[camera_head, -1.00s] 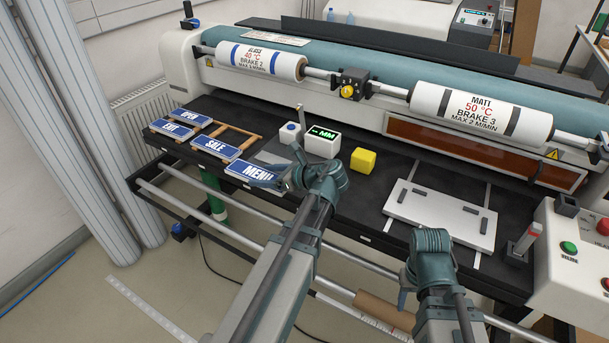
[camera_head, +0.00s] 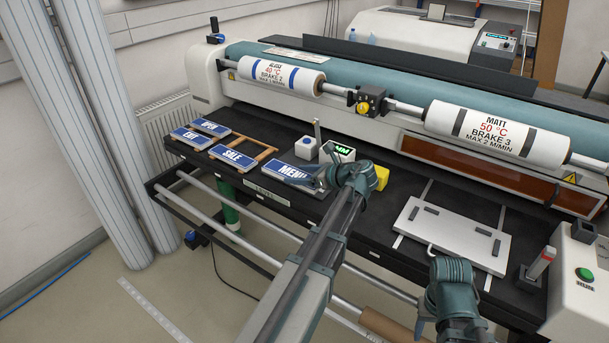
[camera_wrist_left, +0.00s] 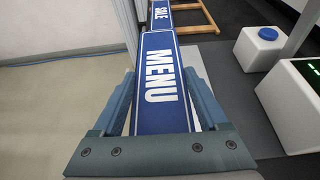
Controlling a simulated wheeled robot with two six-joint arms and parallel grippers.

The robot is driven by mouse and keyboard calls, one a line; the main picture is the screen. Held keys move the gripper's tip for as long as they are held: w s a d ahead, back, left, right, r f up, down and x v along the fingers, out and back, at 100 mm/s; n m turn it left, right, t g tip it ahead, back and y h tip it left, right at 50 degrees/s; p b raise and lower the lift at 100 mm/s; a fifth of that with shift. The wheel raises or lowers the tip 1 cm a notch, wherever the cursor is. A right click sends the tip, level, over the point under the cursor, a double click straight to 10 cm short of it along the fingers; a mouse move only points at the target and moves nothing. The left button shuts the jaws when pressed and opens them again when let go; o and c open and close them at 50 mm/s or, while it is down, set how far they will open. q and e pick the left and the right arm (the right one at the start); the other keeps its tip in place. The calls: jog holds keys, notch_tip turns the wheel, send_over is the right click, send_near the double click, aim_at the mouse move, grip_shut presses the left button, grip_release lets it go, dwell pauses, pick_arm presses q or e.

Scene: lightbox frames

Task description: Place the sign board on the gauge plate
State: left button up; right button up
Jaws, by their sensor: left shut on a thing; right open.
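The sign board, blue with white MENU lettering (camera_head: 290,173), lies flat at the front of the black bench. My left gripper (camera_head: 305,180) is shut on it; in the left wrist view the fingers (camera_wrist_left: 160,95) grip its two long sides. A pale grey surface, apparently the gauge plate (camera_wrist_left: 195,58), shows beside and beneath the board. The board covers most of it, and I cannot tell whether they touch. A white box with a green MM display (camera_head: 340,152) stands just behind my gripper. My right gripper (camera_head: 420,327) is open, mostly hidden by its own wrist.
SALE (camera_head: 232,155), EXIT (camera_head: 192,138) and OPEN boards lie to the left by a wooden rack (camera_head: 255,155). A blue-button box (camera_head: 306,147) and yellow block (camera_head: 382,178) stand close behind. A white plate with dark pads (camera_head: 455,235) lies right.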

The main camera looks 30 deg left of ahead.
aim_at(305, 173)
pick_arm(q)
jog(key=w, duration=0.2)
jog(key=w+a, duration=0.1)
jog(key=w, duration=0.2)
jog(key=shift+w+a+f, duration=0.25)
jog(key=shift+w, duration=0.1)
jog(key=f+b, duration=0.3)
jog(key=b, duration=0.1)
jog(key=shift+w+a+f, duration=0.1)
jog(key=shift+w+f, duration=0.15)
jog(key=shift+f, duration=0.05)
jog(key=shift+f+b, duration=0.3)
jog(key=shift+f, duration=0.05)
jog(key=o, duration=1.3)
jog(key=shift+r, duration=0.1)
